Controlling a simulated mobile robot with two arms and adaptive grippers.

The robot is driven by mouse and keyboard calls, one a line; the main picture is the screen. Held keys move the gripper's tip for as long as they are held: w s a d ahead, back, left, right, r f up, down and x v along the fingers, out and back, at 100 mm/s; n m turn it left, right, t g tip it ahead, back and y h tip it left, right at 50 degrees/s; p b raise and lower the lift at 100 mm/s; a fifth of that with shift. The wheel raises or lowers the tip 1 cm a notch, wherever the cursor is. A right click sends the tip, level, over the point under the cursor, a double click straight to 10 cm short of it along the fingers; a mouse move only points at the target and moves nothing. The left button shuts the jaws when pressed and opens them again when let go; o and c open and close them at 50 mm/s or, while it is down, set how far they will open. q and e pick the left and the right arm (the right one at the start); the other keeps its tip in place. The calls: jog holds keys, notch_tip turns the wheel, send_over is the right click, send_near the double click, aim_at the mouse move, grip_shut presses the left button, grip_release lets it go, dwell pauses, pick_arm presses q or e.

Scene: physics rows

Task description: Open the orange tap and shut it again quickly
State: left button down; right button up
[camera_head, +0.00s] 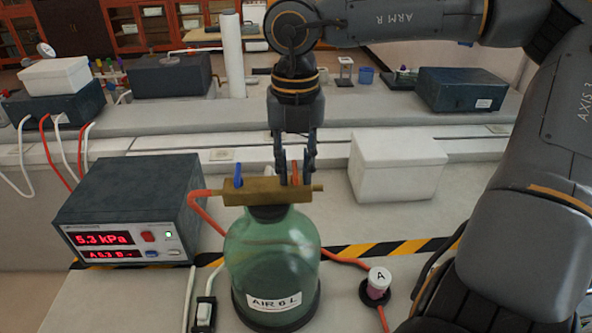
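The orange tap (294,172) is a small upright lever on the brass manifold (262,191), on top of a green glass bottle (270,250) labelled "AIR 6 L". My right gripper (295,176) points down over the manifold, one finger on each side of the orange lever. The fingers stand apart, wider than the lever; I cannot tell whether either touches it. A blue tap (238,175) stands upright at the left of the same manifold. My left gripper is out of view.
A white box (398,165) stands at the right. A small vessel marked A (378,284) stands at front right, beside black-yellow tape.

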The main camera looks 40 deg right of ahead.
jog(key=shift+r, duration=0.25)
jog(key=shift+r+p, duration=0.3)
jog(key=shift+r, duration=0.05)
jog(key=shift+c, duration=0.3)
grip_shut()
